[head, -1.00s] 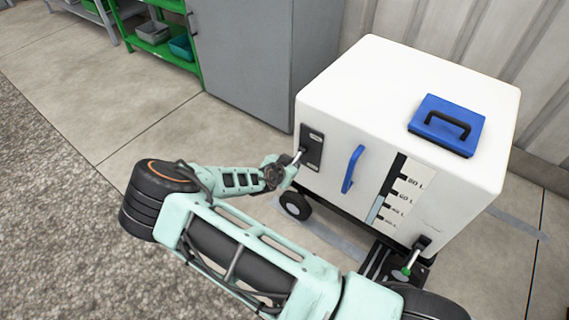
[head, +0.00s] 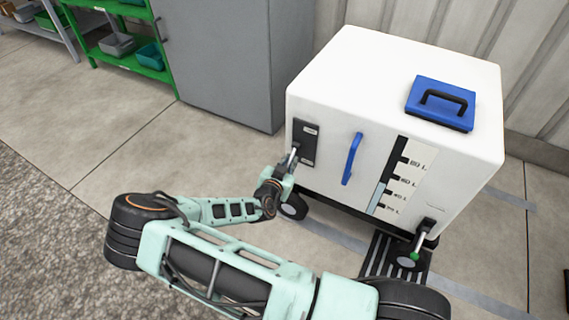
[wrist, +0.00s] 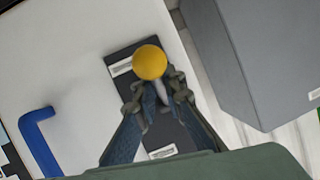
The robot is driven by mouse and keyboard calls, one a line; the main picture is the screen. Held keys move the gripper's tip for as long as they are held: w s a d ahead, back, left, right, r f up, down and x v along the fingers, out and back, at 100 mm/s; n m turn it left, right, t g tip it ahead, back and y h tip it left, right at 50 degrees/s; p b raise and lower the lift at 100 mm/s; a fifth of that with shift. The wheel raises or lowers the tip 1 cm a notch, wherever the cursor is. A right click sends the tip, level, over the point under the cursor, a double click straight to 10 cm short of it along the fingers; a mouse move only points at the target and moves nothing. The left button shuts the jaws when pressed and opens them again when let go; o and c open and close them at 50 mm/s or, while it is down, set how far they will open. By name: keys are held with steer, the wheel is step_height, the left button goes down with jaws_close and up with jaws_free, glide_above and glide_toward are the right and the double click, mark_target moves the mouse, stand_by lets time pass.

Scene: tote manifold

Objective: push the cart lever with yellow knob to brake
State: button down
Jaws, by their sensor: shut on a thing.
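The white cart (head: 400,90) stands in the middle right of the head view. A black lever plate (head: 305,143) is on its front face at the left. In the wrist view the lever's yellow knob (wrist: 150,62) sits at the tips of my gripper's fingers, in front of the same plate (wrist: 125,60). My gripper (wrist: 156,95) is shut on the lever, its two fingers on either side just below the knob. In the head view my gripper (head: 284,172) is at the lever's lower end, and the knob is hidden there. The silver shaft (head: 292,158) slants down from the plate.
A blue handle (head: 352,158) and a level gauge (head: 395,178) are right of the plate. A green-knobbed lever (head: 416,250) is at the lower right. A grey cabinet (head: 218,60) stands behind left. Open floor (head: 130,135) lies to the left.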

steer(key=shift+w+t, duration=0.1)
steer(key=shift+t, duration=0.2)
stand_by(0.4)
steer(key=c, duration=2)
jaws_free()
steer(key=shift+f, duration=0.1)
steer(key=v, duration=1.2)
